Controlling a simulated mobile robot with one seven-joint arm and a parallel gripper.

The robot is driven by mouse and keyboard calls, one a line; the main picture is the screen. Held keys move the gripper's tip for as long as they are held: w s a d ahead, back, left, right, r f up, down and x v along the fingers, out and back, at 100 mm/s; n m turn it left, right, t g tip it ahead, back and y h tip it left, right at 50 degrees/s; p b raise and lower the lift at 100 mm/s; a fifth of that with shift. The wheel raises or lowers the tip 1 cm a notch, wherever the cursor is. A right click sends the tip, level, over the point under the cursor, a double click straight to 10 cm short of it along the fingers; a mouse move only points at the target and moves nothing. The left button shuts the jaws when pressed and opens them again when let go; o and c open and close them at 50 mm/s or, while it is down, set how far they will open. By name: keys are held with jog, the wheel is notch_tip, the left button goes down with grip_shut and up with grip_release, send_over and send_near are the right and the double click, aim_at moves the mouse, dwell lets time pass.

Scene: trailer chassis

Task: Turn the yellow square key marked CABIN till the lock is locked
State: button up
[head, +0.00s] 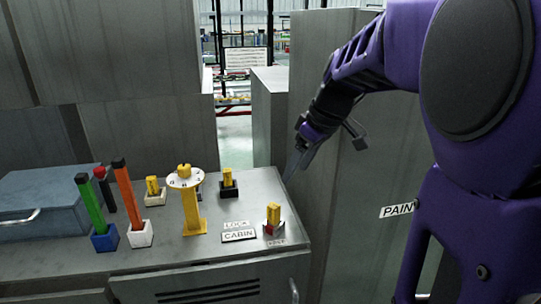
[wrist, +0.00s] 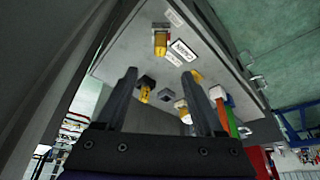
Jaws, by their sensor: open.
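A yellow square key (head: 273,212) stands upright in a small base with a red patch, near the cabinet top's front right corner. The white CABIN plate (head: 238,236) lies just left of it, with a small LOCK label (head: 236,224) behind the plate. The key (wrist: 160,42) and the plate (wrist: 182,50) also show in the wrist view, beyond the fingertips. My gripper (head: 297,165) is open and empty, above the cabinet's right edge, behind and apart from the key. Its two fingers (wrist: 158,76) are spread in the wrist view.
Another yellow key (head: 228,177) in a black base stands behind the plate. A yellow post with a white dial (head: 186,179), another yellow key (head: 153,186), and orange (head: 126,190) and green (head: 90,203) levers stand left. A grey panel (head: 345,180) rises right of the cabinet.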

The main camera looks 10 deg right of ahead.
aim_at(275, 207)
jog(key=b+x, duration=0.2)
jog(key=x, duration=1.5)
jog(key=shift+f, duration=0.2)
grip_shut()
jog(key=shift+a+r+m+h+p, duration=0.15)
jog(key=shift+m+h+p, duration=0.25)
jog(key=shift+m, duration=0.6)
jog(key=shift+m+t+p, duration=0.3)
jog(key=shift+m+p, duration=0.05)
jog(key=shift+m, duration=0.35)
jog(key=shift+m+h+p, duration=0.3)
jog(key=shift+p, duration=0.15)
jog(key=shift+m+h+p, duration=0.5)
jog(key=shift+m+p, duration=0.8)
jog(key=shift+p, duration=0.45)
